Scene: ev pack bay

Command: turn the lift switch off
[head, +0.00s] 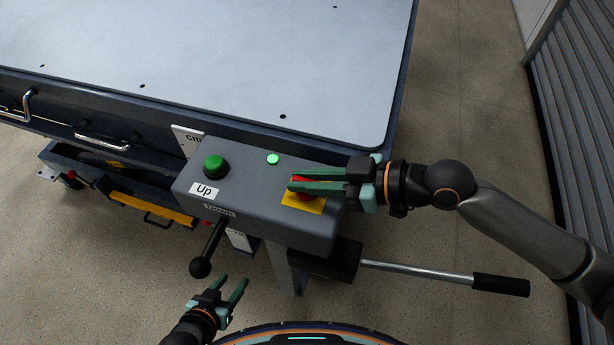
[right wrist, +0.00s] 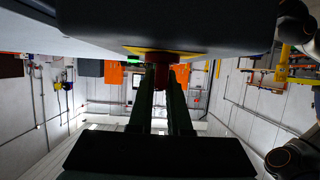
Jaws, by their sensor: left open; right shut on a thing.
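The lift's grey control box (head: 255,190) is fixed at the table's front edge. It carries a red switch (head: 303,193) on a yellow plate (head: 312,207), a green button (head: 214,166) labelled "Up" and a lit green lamp (head: 273,159). My right gripper (head: 292,184) is shut on the red switch, its fingers on either side and hiding part of it. In the right wrist view the red switch (right wrist: 158,72) sits between the fingertips, below the yellow plate. My left gripper (head: 236,284) is open and empty, low in front of the box.
A black-knobbed lever (head: 201,267) hangs at the box's left front. A long handle with a black grip (head: 500,285) sticks out to the right below the box. The lift table top (head: 230,60) is bare. Drawers with handles (head: 101,139) are at the left.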

